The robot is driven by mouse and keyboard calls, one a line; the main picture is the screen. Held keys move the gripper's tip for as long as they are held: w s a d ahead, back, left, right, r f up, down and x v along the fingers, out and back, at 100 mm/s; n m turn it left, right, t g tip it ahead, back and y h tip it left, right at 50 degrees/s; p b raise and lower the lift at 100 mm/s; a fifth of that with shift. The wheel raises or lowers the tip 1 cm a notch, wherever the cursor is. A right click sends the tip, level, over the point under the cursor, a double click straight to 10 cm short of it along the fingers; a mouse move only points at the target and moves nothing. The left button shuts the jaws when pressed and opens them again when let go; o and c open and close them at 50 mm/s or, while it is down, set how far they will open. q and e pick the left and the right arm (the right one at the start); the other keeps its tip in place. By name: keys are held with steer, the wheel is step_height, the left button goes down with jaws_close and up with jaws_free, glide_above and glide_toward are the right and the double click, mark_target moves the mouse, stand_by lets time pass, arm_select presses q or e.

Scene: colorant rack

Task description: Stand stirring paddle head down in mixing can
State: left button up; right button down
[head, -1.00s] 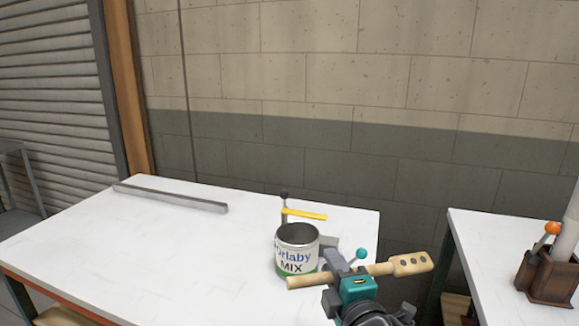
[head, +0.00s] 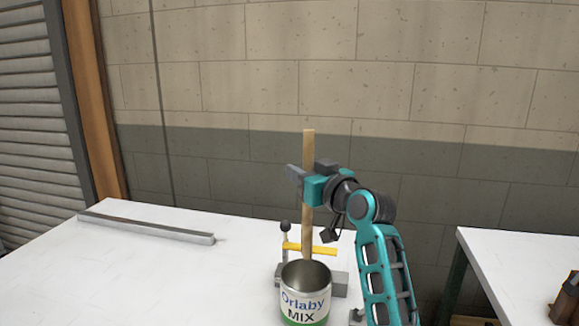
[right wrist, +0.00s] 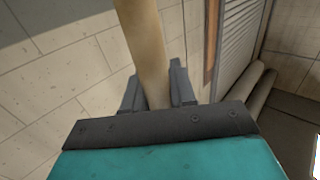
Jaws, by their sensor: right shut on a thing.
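The stirring paddle's wooden handle (head: 308,150) stands about upright above the mixing can (head: 305,300) in the head view. My right gripper (head: 298,180) is shut on it. In the right wrist view the pale wood (right wrist: 143,45) runs between the two grey fingers (right wrist: 157,90). The can is open-topped, labelled "Orlaby MIX", with a green band low down, and stands on the white table. My left gripper is not in view.
A grey metal bar (head: 145,229) lies on the table at left. A second white table (head: 515,265) is at right, across a gap. The left tabletop is mostly clear.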

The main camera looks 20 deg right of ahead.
mark_target(302, 229)
steer(key=shift+s+f+b, duration=0.2)
steer(key=shift+f+b, duration=0.15)
steer(key=shift+f, duration=0.5)
step_height(302, 229, down, 2)
steer(key=shift+f+b, duration=0.15)
steer(key=shift+b, duration=0.9)
steer(key=shift+f+b, duration=0.65)
steer(key=shift+f, duration=0.25)
steer(key=shift+f+b, duration=1.15)
steer(key=shift+f, duration=0.55)
steer(key=shift+f+b, duration=0.4)
steer(key=shift+f, duration=0.25)
steer(key=shift+f+b, duration=1.05)
steer(key=shift+f, duration=0.5)
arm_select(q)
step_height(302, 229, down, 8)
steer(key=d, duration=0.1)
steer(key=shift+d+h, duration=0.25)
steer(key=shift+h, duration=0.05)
arm_select(e)
steer(key=shift+f, duration=0.4)
